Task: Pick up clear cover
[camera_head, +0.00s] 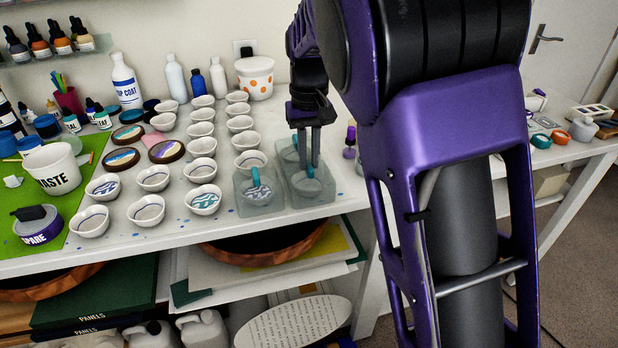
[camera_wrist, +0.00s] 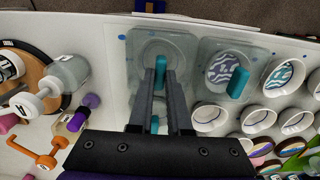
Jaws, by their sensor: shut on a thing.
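A clear, square cover (camera_head: 322,194) with a teal handle stands at the front edge of the table. My gripper (camera_head: 308,170) points down over it. In the wrist view my gripper (camera_wrist: 161,78) is shut on this cover's upright teal handle (camera_wrist: 160,70), and the cover's clear body (camera_wrist: 140,48) spreads around it. I cannot tell whether the cover is off the table. A second clear cover (camera_head: 262,208) with a teal handle sits just left, over a blue-patterned dish; it also shows in the wrist view (camera_wrist: 250,52). Another clear piece (camera_head: 287,149) behind is partly hidden by my gripper.
Several white bowls (camera_head: 203,147) stand in rows to the left. A dotted pot (camera_head: 255,78) and bottles line the wall. In the wrist view, a pump bottle (camera_wrist: 66,74) and a purple-capped bottle (camera_wrist: 84,112) stand left of the held cover.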

